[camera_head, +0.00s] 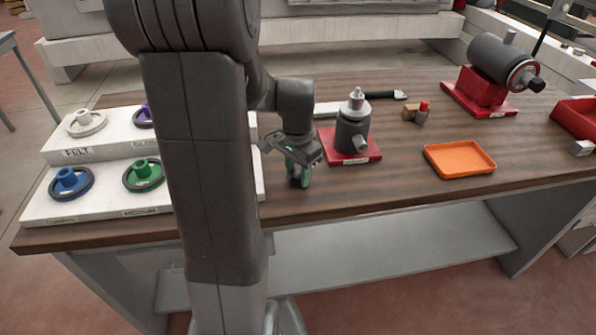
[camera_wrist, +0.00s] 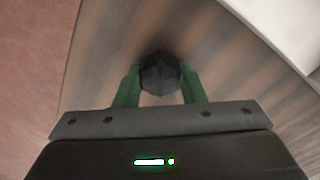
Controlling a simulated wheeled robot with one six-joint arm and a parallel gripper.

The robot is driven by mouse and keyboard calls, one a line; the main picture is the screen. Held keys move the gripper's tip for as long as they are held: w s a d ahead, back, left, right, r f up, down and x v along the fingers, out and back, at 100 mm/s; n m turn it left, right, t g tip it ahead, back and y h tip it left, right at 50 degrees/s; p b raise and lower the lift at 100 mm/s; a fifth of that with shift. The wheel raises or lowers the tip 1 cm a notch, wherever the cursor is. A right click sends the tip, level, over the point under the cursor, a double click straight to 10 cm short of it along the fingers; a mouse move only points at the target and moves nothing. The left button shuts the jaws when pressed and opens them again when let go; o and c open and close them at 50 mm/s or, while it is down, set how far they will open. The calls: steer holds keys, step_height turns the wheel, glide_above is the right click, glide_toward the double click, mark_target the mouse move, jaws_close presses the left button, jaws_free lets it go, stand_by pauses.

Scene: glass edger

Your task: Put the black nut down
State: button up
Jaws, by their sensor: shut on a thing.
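The black nut (camera_wrist: 160,75) is a dark faceted piece in the wrist view. It sits between the two green fingers of my gripper (camera_wrist: 158,86), which is shut on it. In the head view my gripper (camera_head: 298,178) points down over the brown wooden table (camera_head: 400,200), between the white wheel rack and the red-based grey fixture. The nut is small and mostly hidden there. I cannot tell from these views whether it touches the table.
A white stepped rack (camera_head: 105,207) holds coloured wheels on the left. A grey fixture on a red base (camera_head: 365,155) stands just right of my gripper. An orange tray (camera_head: 460,174) lies farther right. A red-based motor (camera_head: 480,92) stands behind it. Table between fixture and tray is clear.

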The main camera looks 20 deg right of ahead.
mark_target(298, 173)
steer(key=shift+f, duration=0.2)
steer(key=o, duration=1.1)
steer(key=shift+r, duration=0.1)
step_height(298, 173, up, 12)
steer(key=shift+r+p, duration=0.15)
steer(key=shift+p, duration=0.15)
